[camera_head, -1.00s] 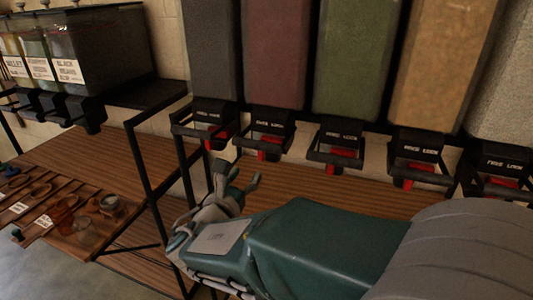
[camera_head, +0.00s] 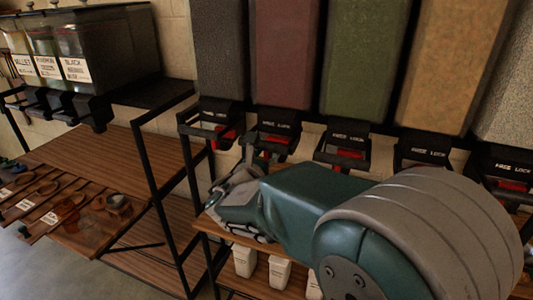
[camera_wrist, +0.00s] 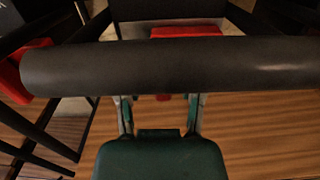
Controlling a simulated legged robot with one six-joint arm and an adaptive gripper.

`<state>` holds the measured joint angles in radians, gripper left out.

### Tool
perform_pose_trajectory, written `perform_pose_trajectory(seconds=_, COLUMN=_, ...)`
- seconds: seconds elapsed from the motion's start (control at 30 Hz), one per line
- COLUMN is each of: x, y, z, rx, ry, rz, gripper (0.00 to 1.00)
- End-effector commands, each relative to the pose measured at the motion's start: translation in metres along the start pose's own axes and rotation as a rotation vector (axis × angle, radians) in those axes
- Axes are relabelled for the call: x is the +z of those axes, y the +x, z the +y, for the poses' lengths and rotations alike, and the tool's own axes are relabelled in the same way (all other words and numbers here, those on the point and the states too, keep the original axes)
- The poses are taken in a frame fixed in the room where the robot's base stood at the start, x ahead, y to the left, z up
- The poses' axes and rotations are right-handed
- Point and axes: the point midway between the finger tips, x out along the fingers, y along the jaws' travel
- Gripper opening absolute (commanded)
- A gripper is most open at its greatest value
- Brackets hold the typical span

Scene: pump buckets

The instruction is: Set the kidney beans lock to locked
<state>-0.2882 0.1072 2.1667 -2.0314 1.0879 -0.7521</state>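The dark red bin (camera_head: 285,50), whose contents look like kidney beans, hangs second from the left in the head view. Its dispenser (camera_head: 272,125) has a black frame and a red lock part (camera_head: 279,140). My gripper (camera_head: 261,160) is just below this dispenser, fingers pointing up. In the wrist view, a thick black bar (camera_wrist: 170,67) crosses in front of my gripper (camera_wrist: 161,103) and hides its fingertips. The two fingers stand apart, with a small red piece visible between them. A larger red part (camera_wrist: 187,32) shows beyond the bar. Contact cannot be told.
Similar dispensers flank this one, including one under the green bin (camera_head: 365,60) and one under the dark grey bin (camera_head: 225,60). Black rack posts (camera_head: 160,205) stand to the left. White containers (camera_head: 280,272) are on a lower shelf. Scoops lie on the left wooden table (camera_head: 70,170).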

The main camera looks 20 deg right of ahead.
Motion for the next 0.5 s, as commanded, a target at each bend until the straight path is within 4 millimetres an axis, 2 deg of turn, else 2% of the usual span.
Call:
perform_pose_trajectory(seconds=0.03, x=0.000, y=0.000, z=0.000, rx=0.000, ry=0.000, rz=0.000, gripper=0.11)
perform_pose_trajectory(seconds=0.07, x=0.000, y=0.000, z=0.000, rx=0.000, ry=0.000, rz=0.000, gripper=0.00)
perform_pose_trajectory(seconds=0.33, x=0.001, y=0.000, z=-0.002, rx=0.000, ry=0.000, rz=-0.001, gripper=0.00)
perform_pose_trajectory(seconds=0.5, x=0.001, y=0.000, z=-0.022, rx=-0.002, ry=-0.001, rz=-0.001, gripper=0.00)
